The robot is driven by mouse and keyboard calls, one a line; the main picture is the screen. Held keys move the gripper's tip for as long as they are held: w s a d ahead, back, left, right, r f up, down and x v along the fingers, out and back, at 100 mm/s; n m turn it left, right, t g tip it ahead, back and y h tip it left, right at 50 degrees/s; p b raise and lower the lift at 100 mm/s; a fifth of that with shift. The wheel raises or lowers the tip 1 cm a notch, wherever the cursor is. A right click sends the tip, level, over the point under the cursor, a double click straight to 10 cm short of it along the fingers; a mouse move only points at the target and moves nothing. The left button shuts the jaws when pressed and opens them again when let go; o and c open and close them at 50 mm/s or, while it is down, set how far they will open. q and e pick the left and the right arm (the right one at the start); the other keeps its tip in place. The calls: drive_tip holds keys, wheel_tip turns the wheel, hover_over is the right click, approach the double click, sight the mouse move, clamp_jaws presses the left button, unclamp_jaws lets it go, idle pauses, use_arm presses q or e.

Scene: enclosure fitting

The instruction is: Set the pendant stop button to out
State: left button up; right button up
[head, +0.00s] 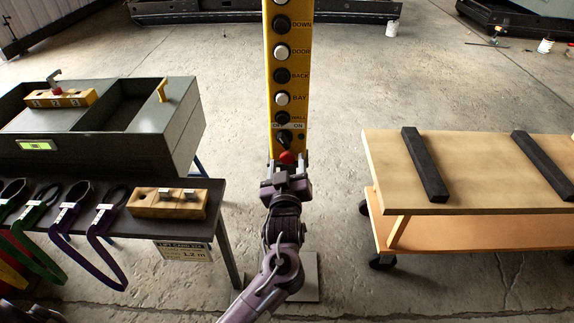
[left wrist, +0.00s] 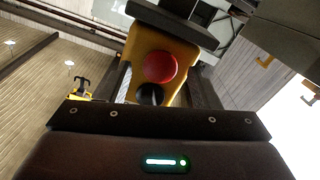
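The yellow pendant (head: 282,100) hangs upright in the middle of the head view, with a column of black and white buttons. The red stop button (head: 287,157) is at its lower end; it also shows as a red round cap in the left wrist view (left wrist: 160,67). A black round part (left wrist: 151,95) shows just below the cap there. My left gripper (head: 288,163) is at the pendant's lower end, its fingers apart on either side of the red button in the wrist view (left wrist: 162,84). I cannot tell whether the fingers touch it, or whether the button is in or out. My right gripper is out of view.
A dark table (head: 228,240) at the left bears a grey open box (head: 140,145), a wooden block (head: 168,205) and several coloured slings (head: 60,220). A wooden cart (head: 470,190) with two dark bars stands at the right. Floor between them is mostly clear.

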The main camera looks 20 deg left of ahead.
use_arm(q)
drive_tip(key=shift+s+d+f, duration=0.1)
drive_tip(key=shift+s+f, duration=0.05)
drive_tip(key=shift+s, duration=0.15)
drive_tip(key=b+v, duration=0.1)
drive_tip(key=v, duration=0.6)
drive_tip(key=shift+b, duration=0.3)
